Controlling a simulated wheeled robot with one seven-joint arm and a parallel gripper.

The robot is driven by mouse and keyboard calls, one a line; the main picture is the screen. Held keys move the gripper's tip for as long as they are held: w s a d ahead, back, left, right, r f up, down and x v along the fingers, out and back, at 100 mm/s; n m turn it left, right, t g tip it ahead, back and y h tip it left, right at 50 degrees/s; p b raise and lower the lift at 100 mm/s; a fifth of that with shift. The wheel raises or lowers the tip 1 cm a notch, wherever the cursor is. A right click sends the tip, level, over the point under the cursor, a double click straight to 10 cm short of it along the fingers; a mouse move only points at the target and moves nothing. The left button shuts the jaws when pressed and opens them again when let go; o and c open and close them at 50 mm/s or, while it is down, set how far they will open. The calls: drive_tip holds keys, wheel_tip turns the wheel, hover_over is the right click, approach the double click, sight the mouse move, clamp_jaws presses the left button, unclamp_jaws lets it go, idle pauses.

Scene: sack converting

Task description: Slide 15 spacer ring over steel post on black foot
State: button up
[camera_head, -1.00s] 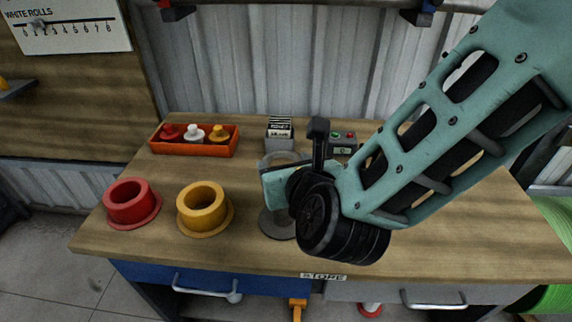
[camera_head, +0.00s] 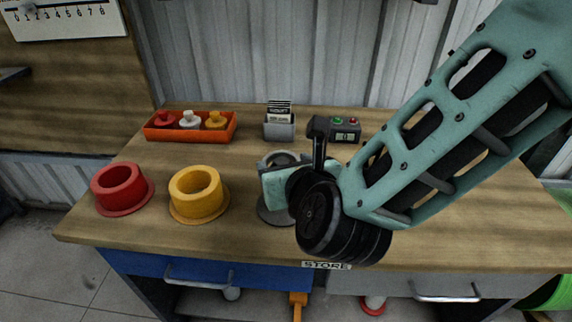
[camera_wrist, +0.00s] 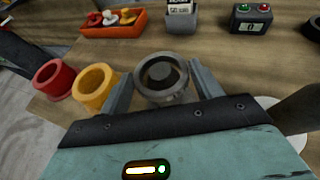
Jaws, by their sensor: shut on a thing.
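My gripper (camera_wrist: 162,90) is shut on a grey spacer ring (camera_wrist: 158,99), with one finger on each side of it in the wrist view. A dark grey round shape, apparently the top of the steel post (camera_wrist: 160,72), shows inside the ring's hole. In the head view the ring (camera_head: 268,161) shows partly behind my wrist, above the black foot (camera_head: 272,212) on the bench. My wrist hides most of the post and the fingers there. I cannot tell how far down the post the ring sits, or read any number on it.
A yellow flanged ring (camera_head: 197,194) and a red one (camera_head: 121,189) stand to the left. An orange tray (camera_head: 190,134) with knobbed pieces, a grey card box (camera_head: 279,128) and a button box (camera_head: 345,130) stand behind. The right side of the bench is largely clear.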

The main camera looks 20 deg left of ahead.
drive_tip(key=shift+f+b, duration=3.6)
drive_tip(key=shift+b, duration=0.05)
drive_tip(key=o, duration=1.2)
drive_tip(key=shift+b+v, duration=2.25)
drive_tip(key=shift+v, duration=6.45)
drive_tip(key=shift+w+r, duration=0.1)
